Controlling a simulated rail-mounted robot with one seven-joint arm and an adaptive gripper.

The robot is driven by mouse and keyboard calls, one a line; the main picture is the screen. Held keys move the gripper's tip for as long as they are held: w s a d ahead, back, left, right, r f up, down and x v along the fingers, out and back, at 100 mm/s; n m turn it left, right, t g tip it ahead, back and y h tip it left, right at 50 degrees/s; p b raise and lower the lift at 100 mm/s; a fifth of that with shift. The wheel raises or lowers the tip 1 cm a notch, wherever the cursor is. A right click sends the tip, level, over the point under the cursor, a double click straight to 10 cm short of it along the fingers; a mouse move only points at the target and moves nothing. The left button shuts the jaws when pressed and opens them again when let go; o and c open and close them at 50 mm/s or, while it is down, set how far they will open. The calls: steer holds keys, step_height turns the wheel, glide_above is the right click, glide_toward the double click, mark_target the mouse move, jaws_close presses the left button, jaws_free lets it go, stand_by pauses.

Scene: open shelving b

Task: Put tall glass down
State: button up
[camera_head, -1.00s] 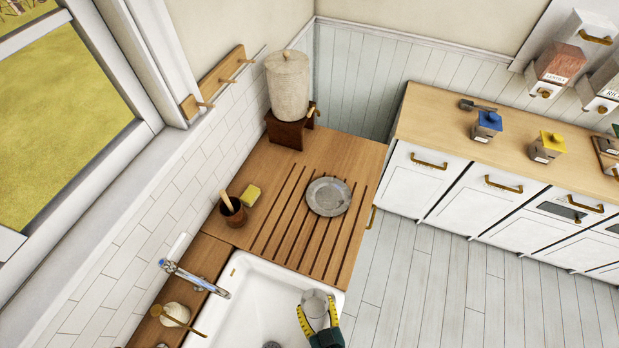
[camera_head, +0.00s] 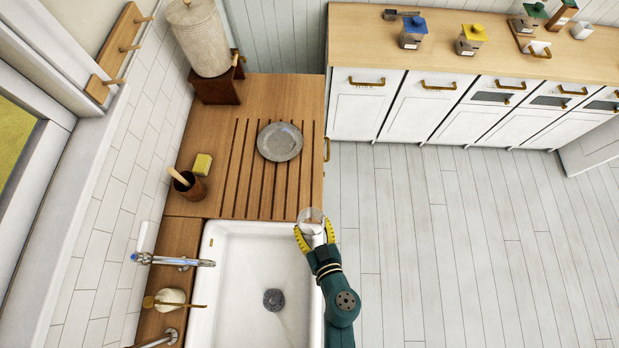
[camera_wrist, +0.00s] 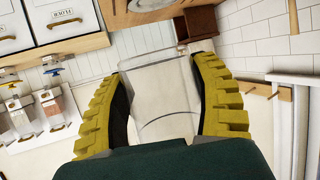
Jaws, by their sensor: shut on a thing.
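A clear tall glass (camera_head: 311,217) is held between the yellow fingers of my gripper (camera_head: 314,238). In the head view it is in the air by the right front corner of the wooden drainboard (camera_head: 225,180), near the sink's far right corner. In the wrist view the glass (camera_wrist: 162,100) fills the space between both ribbed fingers of my gripper (camera_wrist: 162,110), which press on its sides. The height of the glass above the drainboard cannot be told.
A grey plate (camera_head: 280,142) lies on the grooved drainboard. A yellow sponge (camera_head: 202,164) and a brown cup (camera_head: 188,186) stand at its left. The white sink (camera_head: 235,310) is in front, with a faucet (camera_head: 172,261) at left. The drainboard's front grooves are clear.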

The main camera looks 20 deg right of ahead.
mark_target(300, 221)
steer(key=shift+w+r, duration=0.1)
steer(key=shift+w+a+r, duration=0.25)
steer(key=shift+w+r, duration=0.15)
steer(key=shift+r, duration=0.2)
steer(key=shift+w+a+r, duration=0.25)
steer(key=shift+w+r, duration=0.15)
steer(key=shift+r, duration=0.15)
steer(key=shift+w+a+r, duration=0.6)
steer(key=shift+a+r, duration=0.2)
steer(key=shift+a, duration=0.05)
steer(key=shift+w+a+r, duration=0.1)
steer(key=shift+w+a, duration=0.05)
steer(key=shift+a, duration=0.6)
steer(key=shift+w+a+r, duration=0.15)
steer(key=shift+a, duration=0.55)
steer(key=shift+w+a+r, duration=0.1)
steer(key=shift+w+a, duration=0.05)
steer(key=shift+a, duration=0.6)
